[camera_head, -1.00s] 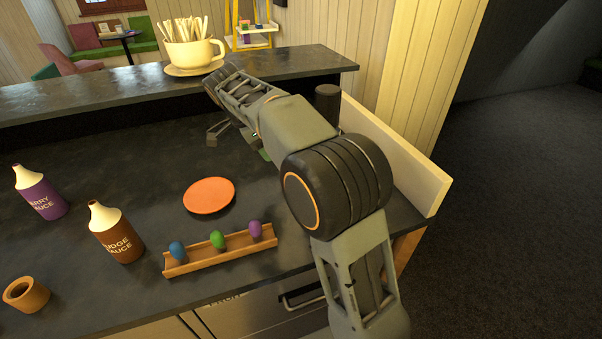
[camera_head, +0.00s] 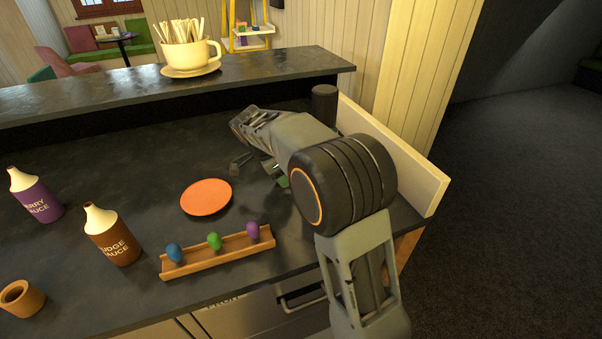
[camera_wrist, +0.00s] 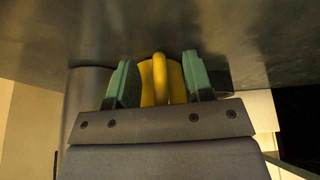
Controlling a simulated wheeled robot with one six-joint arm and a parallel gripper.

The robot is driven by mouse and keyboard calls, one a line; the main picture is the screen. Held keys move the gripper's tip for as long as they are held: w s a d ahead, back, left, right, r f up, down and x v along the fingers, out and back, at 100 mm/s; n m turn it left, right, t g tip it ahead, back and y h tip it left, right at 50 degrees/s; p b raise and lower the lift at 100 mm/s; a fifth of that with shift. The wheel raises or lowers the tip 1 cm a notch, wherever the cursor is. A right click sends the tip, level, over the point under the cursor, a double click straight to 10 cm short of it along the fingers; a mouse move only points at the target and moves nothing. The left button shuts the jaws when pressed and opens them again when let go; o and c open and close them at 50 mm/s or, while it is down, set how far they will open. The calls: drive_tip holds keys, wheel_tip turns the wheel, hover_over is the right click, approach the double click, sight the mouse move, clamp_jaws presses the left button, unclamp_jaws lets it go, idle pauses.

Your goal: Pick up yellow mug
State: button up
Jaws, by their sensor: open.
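In the wrist view, the yellow mug (camera_wrist: 175,82) shows between the two green finger pads of my gripper (camera_wrist: 160,82), with its handle toward the camera. The pads stand apart on either side of it; I cannot tell whether either touches it. In the head view, my gripper (camera_head: 259,172) is open low over the dark counter, right of the orange plate. I cannot make out the yellow mug there; my arm covers that area.
A dark cylinder (camera_head: 325,103) stands behind my arm by a pale side panel (camera_head: 395,155). An orange plate (camera_head: 206,197), a wooden rack (camera_head: 215,256) with colored pieces, sauce bottles (camera_head: 112,234) and a brown cup (camera_head: 20,298) stand leftward. A cream cup (camera_head: 190,55) of sticks sits on the ledge.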

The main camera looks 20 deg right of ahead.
drive_tip(key=shift+c, duration=0.4)
clamp_jaws()
